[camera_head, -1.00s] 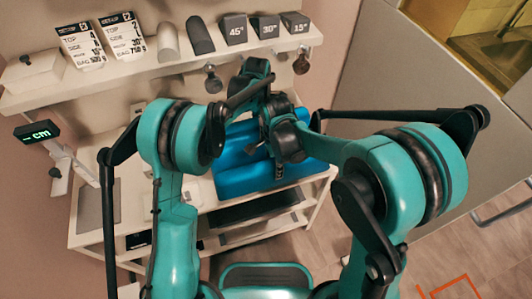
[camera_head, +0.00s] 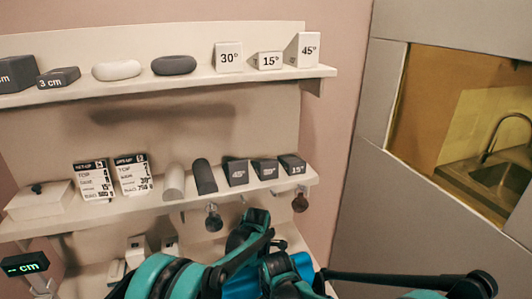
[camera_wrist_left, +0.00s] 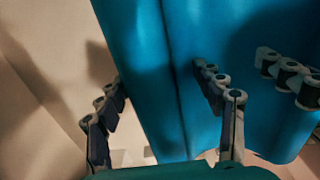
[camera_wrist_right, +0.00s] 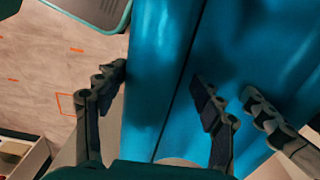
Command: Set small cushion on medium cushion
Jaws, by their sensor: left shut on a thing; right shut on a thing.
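Blue cushion surfaces fill the wrist views, divided by a dark seam. The left part (camera_wrist_left: 140,40) in the left wrist view lies between the fingers of my left gripper (camera_wrist_left: 158,78), which is shut on blue cushion. A broader blue part (camera_wrist_left: 255,60) lies right of the seam. My right gripper (camera_wrist_right: 160,75) is likewise shut on blue cushion (camera_wrist_right: 150,70). A finger of the other gripper shows at the right in each wrist view. In the head view, only scraps of blue (camera_head: 240,286) show behind my arms. I cannot tell which cushion is small or medium.
A wall unit has an upper shelf (camera_head: 200,80) and a lower shelf (camera_head: 150,208) bearing grey and white rollers, angle blocks and cards.

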